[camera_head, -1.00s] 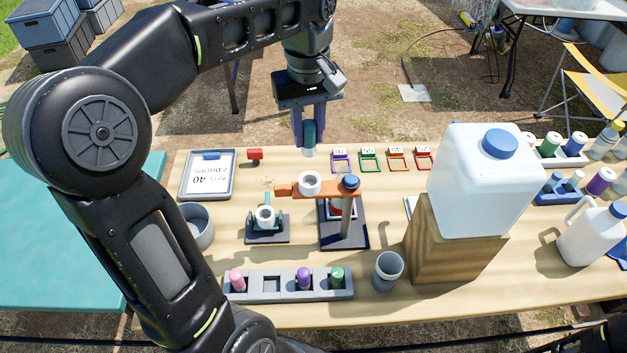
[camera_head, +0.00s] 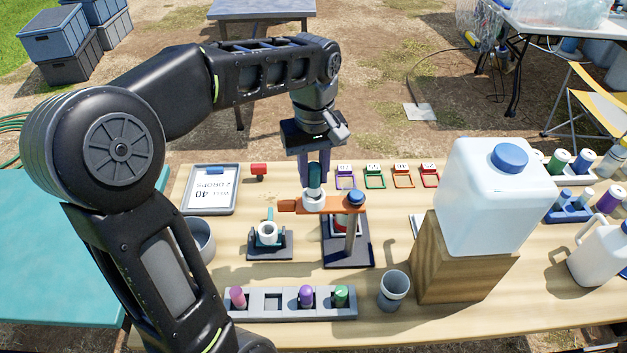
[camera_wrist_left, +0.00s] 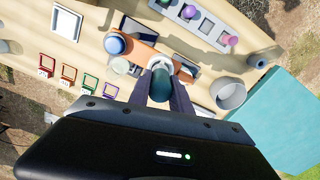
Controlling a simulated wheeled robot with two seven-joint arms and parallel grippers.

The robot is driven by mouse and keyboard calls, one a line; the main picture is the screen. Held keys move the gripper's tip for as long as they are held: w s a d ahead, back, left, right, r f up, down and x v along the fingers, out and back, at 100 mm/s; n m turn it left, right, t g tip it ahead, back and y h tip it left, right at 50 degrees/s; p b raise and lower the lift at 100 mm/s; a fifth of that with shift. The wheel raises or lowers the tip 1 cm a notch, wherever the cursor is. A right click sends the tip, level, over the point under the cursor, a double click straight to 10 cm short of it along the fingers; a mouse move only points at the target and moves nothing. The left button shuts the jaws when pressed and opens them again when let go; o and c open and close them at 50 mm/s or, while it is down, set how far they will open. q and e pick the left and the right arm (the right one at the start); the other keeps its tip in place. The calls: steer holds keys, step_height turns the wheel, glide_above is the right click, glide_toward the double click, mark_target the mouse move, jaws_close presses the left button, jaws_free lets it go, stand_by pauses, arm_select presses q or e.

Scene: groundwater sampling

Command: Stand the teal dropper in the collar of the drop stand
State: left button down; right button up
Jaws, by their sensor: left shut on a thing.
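The teal dropper (camera_head: 315,177) is upright between the fingers of my left gripper (camera_head: 314,170), which is shut on it. It also shows end-on in the left wrist view (camera_wrist_left: 160,86). The drop stand has an orange arm (camera_head: 335,204), a blue knob (camera_head: 355,196) and a white collar (camera_head: 314,203). The dropper's lower end lines up with the collar and covers its opening. Its pale tip is hidden or merges with the white collar, so I cannot tell how deep it sits. My right gripper is not in view.
A small stand with a white ring (camera_head: 267,232) is left of the drop stand. A grey rack (camera_head: 273,303) holds several droppers in front, beside a grey cup (camera_head: 394,288). A large jug (camera_head: 497,195) stands on a wooden block (camera_head: 460,265) to the right.

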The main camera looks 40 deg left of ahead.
mark_target(313, 184)
arm_select(q)
step_height(313, 184, down, 3)
steer(key=shift+r, duration=0.15)
steer(key=shift+f, duration=0.2)
steer(key=c, duration=1.2)
jaws_free()
steer(key=shift+r, duration=0.1)
